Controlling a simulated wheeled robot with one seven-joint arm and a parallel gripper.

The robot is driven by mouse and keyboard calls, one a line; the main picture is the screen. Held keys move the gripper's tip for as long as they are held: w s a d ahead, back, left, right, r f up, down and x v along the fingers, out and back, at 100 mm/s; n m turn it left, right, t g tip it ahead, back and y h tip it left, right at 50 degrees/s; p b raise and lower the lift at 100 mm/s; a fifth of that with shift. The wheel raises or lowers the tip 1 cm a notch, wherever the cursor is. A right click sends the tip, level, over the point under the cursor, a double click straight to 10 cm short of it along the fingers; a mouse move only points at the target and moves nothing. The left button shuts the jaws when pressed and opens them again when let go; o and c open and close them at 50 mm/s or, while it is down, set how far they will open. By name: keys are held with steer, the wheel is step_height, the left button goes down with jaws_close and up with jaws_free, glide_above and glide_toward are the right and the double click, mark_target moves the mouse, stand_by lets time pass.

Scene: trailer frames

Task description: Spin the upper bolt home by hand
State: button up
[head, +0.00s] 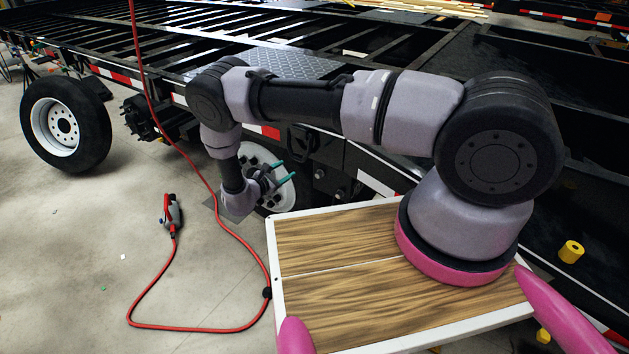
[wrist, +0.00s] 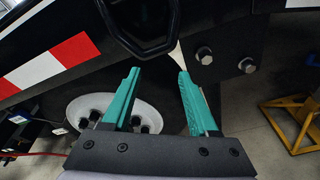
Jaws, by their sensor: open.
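Two bolt heads show on the dark trailer frame in the wrist view. The upper bolt (wrist: 203,55) is a little higher and to the left; the lower bolt (wrist: 247,65) is to its right. In the head view the upper bolt (head: 318,172) and lower bolt (head: 340,195) sit right of my gripper (head: 288,169). My gripper's teal fingers are spread, with nothing between them, in the wrist view (wrist: 159,72). The upper bolt lies beyond and right of the right fingertip, apart from it. How far the bolts are threaded in cannot be told.
A white wheel hub (wrist: 95,110) with studs lies behind the left finger. A dark bracket (wrist: 143,25) hangs above the fingertips. A yellow stand (wrist: 290,125) is at the right. A red hose (head: 215,205) crosses the floor. A loose wheel (head: 62,125) stands at the left.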

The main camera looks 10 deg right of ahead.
mark_target(317, 177)
steer(key=s+d+f+n+t+h, duration=0.1)
steer(key=s+d+f+n+h, duration=0.1)
steer(key=s+d+f+n, duration=0.4)
steer(key=shift+m, duration=0.6)
steer(key=x, duration=0.8)
steer(key=shift+w+a+f, duration=0.15)
steer(key=shift+w+a, duration=0.15)
steer(key=shift+w, duration=0.15)
jaws_close()
